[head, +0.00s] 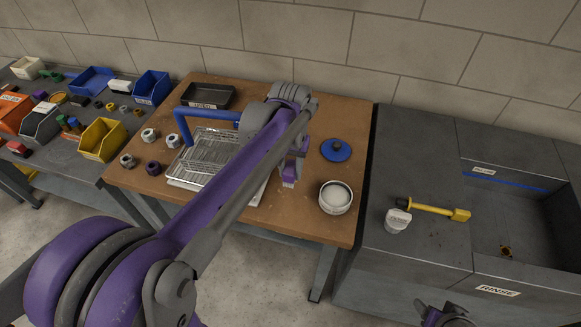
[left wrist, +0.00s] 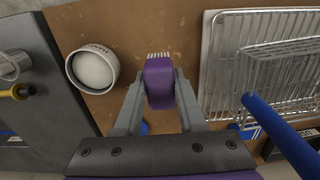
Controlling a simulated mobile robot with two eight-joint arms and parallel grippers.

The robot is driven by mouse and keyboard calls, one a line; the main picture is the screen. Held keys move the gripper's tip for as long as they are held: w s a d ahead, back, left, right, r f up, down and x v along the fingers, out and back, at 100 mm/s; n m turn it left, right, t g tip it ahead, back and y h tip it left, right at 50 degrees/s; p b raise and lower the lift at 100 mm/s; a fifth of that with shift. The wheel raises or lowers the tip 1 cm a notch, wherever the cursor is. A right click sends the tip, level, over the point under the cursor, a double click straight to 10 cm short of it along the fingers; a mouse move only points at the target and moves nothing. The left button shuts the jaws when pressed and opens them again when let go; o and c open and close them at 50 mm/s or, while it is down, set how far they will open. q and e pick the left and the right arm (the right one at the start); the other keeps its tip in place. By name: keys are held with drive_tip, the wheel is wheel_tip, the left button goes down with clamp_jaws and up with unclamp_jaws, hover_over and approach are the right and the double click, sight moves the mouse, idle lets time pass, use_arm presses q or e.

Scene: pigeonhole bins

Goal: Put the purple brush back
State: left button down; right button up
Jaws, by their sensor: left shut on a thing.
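The purple brush (left wrist: 159,82) is between the fingers of my left gripper (left wrist: 158,100), which is shut on it. Its short white bristles point away from my wrist in the left wrist view. In the head view the brush (head: 289,182) shows just below my left gripper (head: 291,165), over the wooden table between the wire rack and a white pot. My left arm hides part of the rack and table. A dark part of my right arm, perhaps the right gripper (head: 446,316), shows at the bottom edge; its fingers are not clear.
The white pot (head: 335,197) stands right of the brush, a blue lid (head: 336,150) behind it. A wire basket with a blue handle (head: 203,116) sits on the rack at left. A black tray (head: 208,96) is behind. A yellow-handled tool (head: 430,209) lies beside the sink.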

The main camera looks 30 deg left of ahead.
use_arm(q)
drive_tip(key=shift+f+b, duration=1.7)
drive_tip(key=shift+f, duration=1.55)
use_arm(e)
drive_tip(key=shift+s+f, duration=0.25)
drive_tip(key=shift+f, duration=0.55)
drive_tip(key=shift+s+f, duration=0.3)
drive_tip(key=shift+f, duration=0.5)
drive_tip(key=shift+s+f, duration=0.25)
drive_tip(key=shift+f, duration=0.55)
use_arm(q)
drive_tip(key=shift+f+b, duration=0.3)
drive_tip(key=shift+f, duration=0.15)
use_arm(e)
drive_tip(key=shift+f, duration=0.3)
use_arm(q)
drive_tip(key=c, duration=0.8)
unclamp_jaws()
drive_tip(key=o, duration=0.5)
drive_tip(key=shift+o, duration=0.2)
drive_tip(key=shift+r, duration=0.15)
use_arm(e)
drive_tip(key=shift+r, duration=0.1)
use_arm(q)
drive_tip(key=shift+r+p, duration=2.45)
drive_tip(key=shift+r, duration=1.5)
use_arm(e)
wheel_tip(320, 180, up, 6)
drive_tip(key=w, duration=0.2)
drive_tip(key=shift+s, duration=0.15)
